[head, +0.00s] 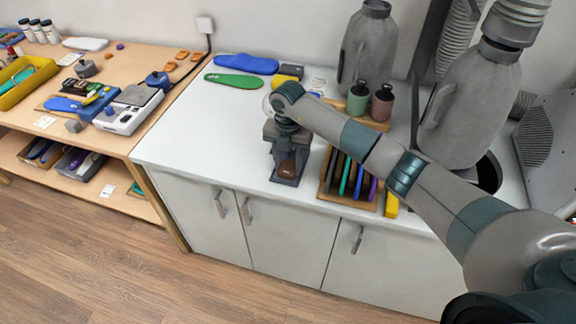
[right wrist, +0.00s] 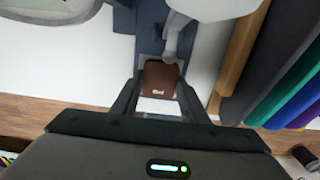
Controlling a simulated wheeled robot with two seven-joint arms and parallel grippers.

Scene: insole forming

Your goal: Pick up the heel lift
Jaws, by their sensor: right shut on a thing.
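The heel lift is a small brown block with a pale mark near its lower edge; it shows in the right wrist view (right wrist: 160,78) and, small, in the head view (head: 287,168). My right gripper (right wrist: 161,88) has one finger on each side of it and is shut on it. In the head view my right gripper (head: 287,163) is over the front part of the white counter, beside the rack. Dark blue-grey material lies behind the heel lift in the wrist view; whether the lift touches it I cannot tell. My left gripper is not in view.
A wooden rack (head: 325,189) with several coloured sheets stands close to the right of my gripper. Blue (head: 246,64) and green (head: 234,80) insoles lie at the counter's back. Green (head: 357,98) and pink (head: 382,102) bottles stand behind the rack. The counter's left part (head: 200,135) is clear.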

